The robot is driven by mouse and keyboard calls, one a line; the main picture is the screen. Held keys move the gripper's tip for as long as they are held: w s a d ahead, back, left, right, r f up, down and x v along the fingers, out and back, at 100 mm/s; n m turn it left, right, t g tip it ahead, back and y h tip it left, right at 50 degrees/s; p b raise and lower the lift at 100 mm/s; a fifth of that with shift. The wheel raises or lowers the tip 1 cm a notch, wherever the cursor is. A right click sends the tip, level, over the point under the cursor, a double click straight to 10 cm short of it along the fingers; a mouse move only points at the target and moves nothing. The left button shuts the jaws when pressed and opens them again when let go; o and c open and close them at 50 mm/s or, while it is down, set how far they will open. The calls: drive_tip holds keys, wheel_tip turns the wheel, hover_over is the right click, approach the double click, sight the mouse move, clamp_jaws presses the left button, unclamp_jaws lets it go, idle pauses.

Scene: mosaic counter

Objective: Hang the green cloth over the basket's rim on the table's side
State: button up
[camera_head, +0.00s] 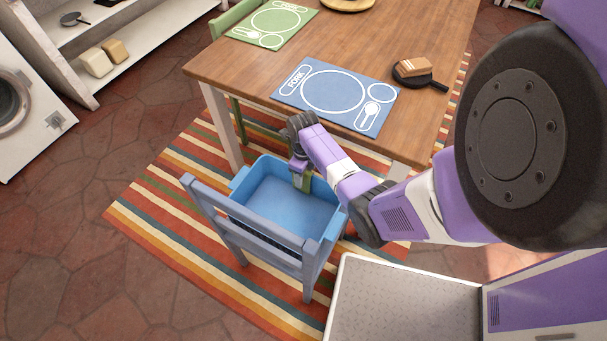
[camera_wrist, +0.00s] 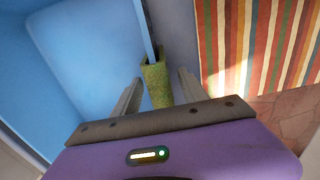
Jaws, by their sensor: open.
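The green cloth (camera_wrist: 156,84) hangs folded over the rim of the blue basket (camera_wrist: 75,40), on the side toward the table. A small part of the cloth (camera_head: 307,182) shows in the head view below my gripper (camera_head: 299,164). My gripper is open, with one finger on each side of the cloth and rim. In the wrist view, gaps show between the fingers and the cloth. The basket (camera_head: 287,203) stands upright on a chair seat and looks empty inside. The cloth's lower ends are partly hidden.
The blue-grey chair (camera_head: 262,238) stands on a striped rug (camera_head: 160,215), its backrest toward me. The wooden table (camera_head: 350,45) is just beyond, with a blue placemat (camera_head: 333,92), a green placemat (camera_head: 272,22) and a small black pan (camera_head: 418,80). Floor at left is clear.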

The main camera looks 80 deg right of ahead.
drive_tip(key=shift+r+p, duration=0.7)
drive_tip(key=shift+r, duration=3.2)
drive_tip(key=shift+r, duration=0.1)
